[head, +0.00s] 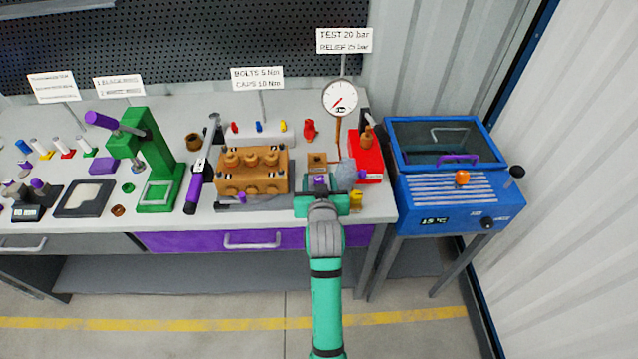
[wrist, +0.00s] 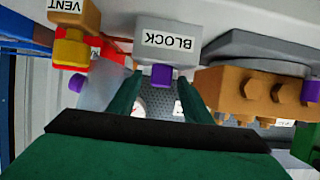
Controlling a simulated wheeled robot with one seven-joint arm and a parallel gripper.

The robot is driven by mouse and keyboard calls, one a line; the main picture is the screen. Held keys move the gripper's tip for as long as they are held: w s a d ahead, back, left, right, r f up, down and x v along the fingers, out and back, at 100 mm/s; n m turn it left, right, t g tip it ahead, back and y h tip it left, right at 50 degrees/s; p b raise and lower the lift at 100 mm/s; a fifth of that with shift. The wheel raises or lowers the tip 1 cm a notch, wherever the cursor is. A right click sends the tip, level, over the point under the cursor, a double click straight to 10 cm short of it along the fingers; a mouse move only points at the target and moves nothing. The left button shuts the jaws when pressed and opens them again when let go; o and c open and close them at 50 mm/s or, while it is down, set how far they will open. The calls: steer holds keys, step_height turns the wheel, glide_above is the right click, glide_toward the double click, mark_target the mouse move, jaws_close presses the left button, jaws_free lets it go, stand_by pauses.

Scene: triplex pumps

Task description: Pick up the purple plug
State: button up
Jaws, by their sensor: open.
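The purple plug (wrist: 161,76) shows in the wrist view as a small purple piece at the lower edge of a grey block (wrist: 168,42) labelled BLOCK. My gripper (wrist: 160,88) is open, with one green finger on each side of the plug. I cannot tell whether either finger touches it. In the head view my gripper (head: 321,203) is at the front edge of the bench, right of the orange pump block (head: 250,182). A small purple spot, likely the plug (head: 320,180), shows just beyond it.
A yellow-and-orange fitting labelled VENT (wrist: 72,45) and a red box (head: 366,157) are close by. A pressure gauge (head: 341,98) stands behind. The blue tank (head: 450,185) is to the right. The orange pump block with nuts (wrist: 255,90) is close beside my gripper.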

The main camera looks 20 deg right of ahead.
steer(key=shift+w+d+f, duration=0.1)
steer(key=shift+w+f, duration=0.1)
steer(key=shift+w, duration=0.25)
jaws_close()
steer(key=shift+r, duration=0.15)
